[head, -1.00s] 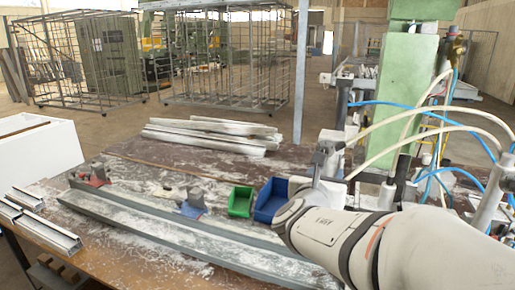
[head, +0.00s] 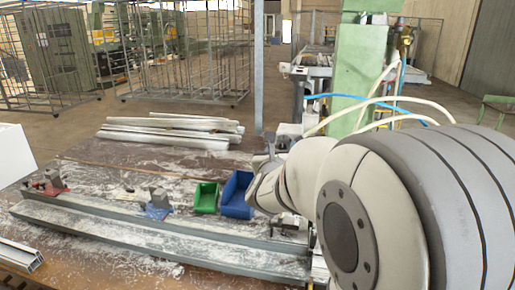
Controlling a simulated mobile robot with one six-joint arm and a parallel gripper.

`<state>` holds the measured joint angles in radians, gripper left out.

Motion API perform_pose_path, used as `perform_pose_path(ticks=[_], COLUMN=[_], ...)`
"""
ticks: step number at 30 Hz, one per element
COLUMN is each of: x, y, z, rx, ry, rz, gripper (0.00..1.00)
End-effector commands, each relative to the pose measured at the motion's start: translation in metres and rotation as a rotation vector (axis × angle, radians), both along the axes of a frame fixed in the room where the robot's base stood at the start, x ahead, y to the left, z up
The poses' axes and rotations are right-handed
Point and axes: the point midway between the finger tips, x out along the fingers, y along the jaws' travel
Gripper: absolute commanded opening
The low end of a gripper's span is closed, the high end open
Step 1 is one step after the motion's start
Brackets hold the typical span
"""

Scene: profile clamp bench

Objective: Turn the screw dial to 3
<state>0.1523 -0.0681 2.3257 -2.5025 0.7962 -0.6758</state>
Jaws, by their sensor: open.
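I cannot make out the screw dial or its numbers in the head view; my arm covers much of the right side of the bench. My gripper is not visible, hidden behind my own arm links. Grey metal machine parts (head: 270,145) stand just past the near end of my arm, in front of the green column (head: 360,75). I cannot tell whether the dial belongs to them.
A long grey profile rail (head: 150,236) runs across the bench, with a red clamp (head: 50,184) and a blue clamp (head: 158,206). A green bin (head: 206,198) and a blue bin (head: 237,196) stand behind it. Metal bars (head: 170,130) lie at the back.

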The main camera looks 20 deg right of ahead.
Motion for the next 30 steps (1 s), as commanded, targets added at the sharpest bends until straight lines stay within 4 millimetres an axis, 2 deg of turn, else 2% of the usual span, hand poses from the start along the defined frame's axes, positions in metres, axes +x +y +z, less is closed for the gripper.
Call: perform_pose_path(ticks=[5, 21, 22, 23, 24, 30], x=[0.000, 0.000, 0.000, 0.000, 0.000, 0.000], y=[0.000, 0.000, 0.015, 0.010, 0.007, 0.002], z=[0.000, 0.000, 0.000, 0.000, -0.001, -0.004], rx=[0.000, 0.000, 0.001, 0.000, 0.002, 0.031], ry=[0.000, 0.000, 0.000, 0.000, -0.001, -0.022], rz=[-0.001, -0.001, 0.007, 0.003, 0.003, 0.003], gripper=[0.43, 0.00, 0.01, 0.03, 0.00, 0.00])
